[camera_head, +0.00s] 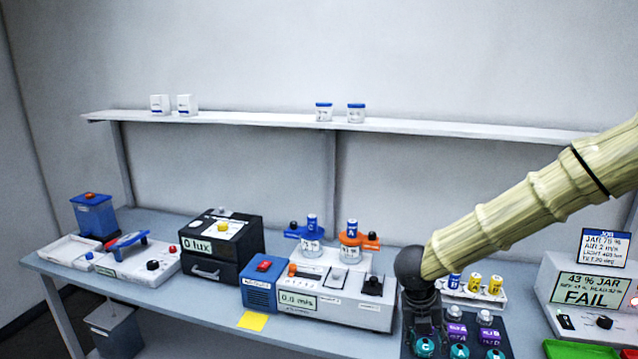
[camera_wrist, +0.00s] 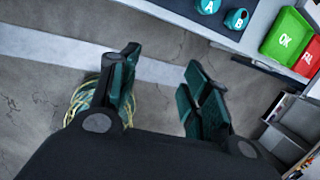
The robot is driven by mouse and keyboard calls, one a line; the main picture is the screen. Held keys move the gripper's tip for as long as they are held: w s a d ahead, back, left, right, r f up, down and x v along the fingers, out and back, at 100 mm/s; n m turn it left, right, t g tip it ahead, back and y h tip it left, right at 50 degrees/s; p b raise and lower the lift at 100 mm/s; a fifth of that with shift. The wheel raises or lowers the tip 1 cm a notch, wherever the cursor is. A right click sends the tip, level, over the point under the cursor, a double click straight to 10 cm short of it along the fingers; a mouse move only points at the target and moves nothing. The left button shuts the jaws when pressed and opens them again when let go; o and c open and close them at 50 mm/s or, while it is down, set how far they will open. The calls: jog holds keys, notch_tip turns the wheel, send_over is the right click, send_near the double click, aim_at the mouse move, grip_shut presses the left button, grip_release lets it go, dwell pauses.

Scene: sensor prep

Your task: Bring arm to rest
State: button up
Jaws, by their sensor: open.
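My arm (camera_head: 530,205) slants in from the right edge of the head view, down to a dark joint in front of the bench. My gripper (camera_wrist: 162,62) shows in the wrist view with its two dark teal fingers spread apart. Nothing is between the fingers. Below them is grey floor (camera_wrist: 150,100) with a pale stripe, and the bench edge lies beyond, toward the top right. I cannot clearly make out the fingers in the head view.
The bench (camera_head: 190,300) holds an airflow box (camera_head: 335,300), a black lux box (camera_head: 222,245) and a tester reading FAIL (camera_head: 590,290). Teal pieces marked A (camera_wrist: 208,6) and B (camera_wrist: 237,18), a green OK bin (camera_wrist: 285,40) and yellow cable loops (camera_wrist: 78,100) are near my gripper.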

jog(key=s+d+f+n+t+b, duration=0.1)
jog(key=s+f+n, duration=0.3)
jog(key=f+n, duration=0.4)
jog(key=s+d+f+n+h+b, duration=0.1)
jog(key=s+f+n, duration=0.3)
jog(key=f, duration=0.5)
jog(key=s+f+n+t+b, duration=0.1)
jog(key=s+f+n, duration=0.2)
jog(key=f+n, duration=0.55)
jog(key=s+a+f+n+g+y+b, duration=0.1)
jog(key=s+a+f+n+y, duration=0.1)
jog(key=s+f+n, duration=0.4)
jog(key=s+a+f+n+g+y+b, duration=0.1)
jog(key=s+f+n+g+y, duration=0.1)
jog(key=s+f+n, duration=0.4)
jog(key=s+n, duration=0.5)
jog(key=s, duration=0.7)
jog(key=shift+a+f+n, duration=0.15)
jog(key=shift+a+n, duration=0.2)
